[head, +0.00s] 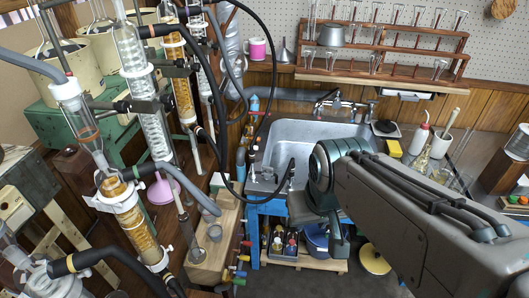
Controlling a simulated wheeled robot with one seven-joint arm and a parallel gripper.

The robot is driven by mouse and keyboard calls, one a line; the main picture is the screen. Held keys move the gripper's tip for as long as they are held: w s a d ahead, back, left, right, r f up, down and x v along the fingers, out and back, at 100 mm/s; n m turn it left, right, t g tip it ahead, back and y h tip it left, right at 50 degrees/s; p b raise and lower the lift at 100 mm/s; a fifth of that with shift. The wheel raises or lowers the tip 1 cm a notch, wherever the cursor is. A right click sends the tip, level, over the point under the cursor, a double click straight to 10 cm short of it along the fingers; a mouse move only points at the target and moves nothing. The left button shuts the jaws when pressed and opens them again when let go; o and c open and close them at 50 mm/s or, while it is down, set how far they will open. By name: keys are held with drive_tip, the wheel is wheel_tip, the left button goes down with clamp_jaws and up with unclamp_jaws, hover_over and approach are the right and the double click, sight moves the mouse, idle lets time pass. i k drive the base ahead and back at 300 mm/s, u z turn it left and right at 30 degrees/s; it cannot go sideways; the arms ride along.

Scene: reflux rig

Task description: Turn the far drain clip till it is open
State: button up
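I cannot pick out the far drain clip with certainty. Small coloured tap-like handles (240,262), red, yellow, green and blue, stick out in a column left of the sink's blue stand, too small to tell their settings. Black hoses (213,130) loop down from the glassware toward the sink (309,132). My arm reaches in from the right, and my gripper (325,224) points down at the sink's front edge. My wrist hides most of it, so its opening is unclear. I see nothing held in it.
Tall glass columns (150,120) with amber sections (135,222) crowd the left. A wooden block (212,245) stands beside the sink. A wooden rack of glassware (385,45) hangs behind. Bottles and a blue pot (317,240) sit on a low shelf under the sink.

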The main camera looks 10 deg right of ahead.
sight(267, 169)
drive_tip(key=k, duration=1)
drive_tip(key=z, duration=0.7)
drive_tip(key=i, duration=0.85)
drive_tip(key=z, duration=0.35)
drive_tip(key=i, duration=0.9)
drive_tip(key=u, duration=0.85)
drive_tip(key=i, duration=0.35)
drive_tip(key=u, duration=0.25)
